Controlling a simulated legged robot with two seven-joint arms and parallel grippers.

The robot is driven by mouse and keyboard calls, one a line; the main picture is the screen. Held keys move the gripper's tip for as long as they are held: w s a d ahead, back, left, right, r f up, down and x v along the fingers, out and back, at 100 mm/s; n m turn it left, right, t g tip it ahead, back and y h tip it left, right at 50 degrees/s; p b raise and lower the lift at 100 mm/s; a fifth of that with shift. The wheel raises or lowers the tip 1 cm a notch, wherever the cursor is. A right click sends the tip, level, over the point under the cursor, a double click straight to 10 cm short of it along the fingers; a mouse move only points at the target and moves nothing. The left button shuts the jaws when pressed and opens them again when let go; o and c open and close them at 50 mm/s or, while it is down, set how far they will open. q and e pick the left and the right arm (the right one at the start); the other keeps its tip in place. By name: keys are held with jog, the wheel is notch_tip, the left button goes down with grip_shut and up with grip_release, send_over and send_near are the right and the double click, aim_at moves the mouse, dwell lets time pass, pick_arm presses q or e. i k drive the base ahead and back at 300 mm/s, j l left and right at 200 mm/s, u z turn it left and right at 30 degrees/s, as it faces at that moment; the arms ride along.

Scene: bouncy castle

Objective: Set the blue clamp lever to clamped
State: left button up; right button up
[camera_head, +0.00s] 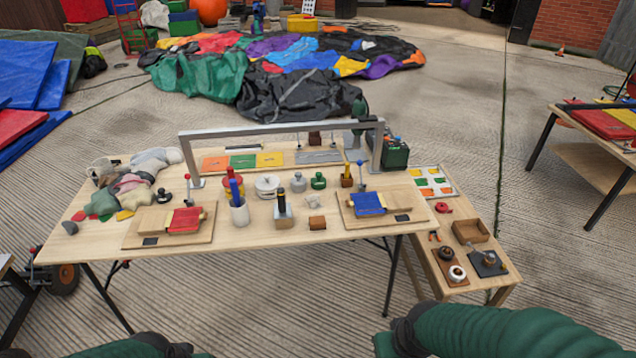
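On the right wooden board (404,213) on the table, a thin upright lever (361,174) with a small blue top stands just behind a blue block or fabric piece (368,203). The lever looks roughly vertical; its clamp base is too small to make out. A similar board (140,231) at the left holds a red piece (186,220). My green-sleeved arms show only at the bottom edge, well in front of the table and apart from the lever. Neither gripper's fingers are in view.
The wooden table (270,240) holds jars, pots and small tools between the boards. A grey metal frame (270,128) spans its back. A lower side table (492,276) adjoins at right, with a wooden box (470,231). The floor in front is clear.

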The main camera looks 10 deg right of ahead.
aim_at(359, 162)
jog(key=i+l, duration=1.15)
jog(key=i, duration=0.25)
jog(key=i+l, duration=0.6)
jog(key=i, duration=0.1)
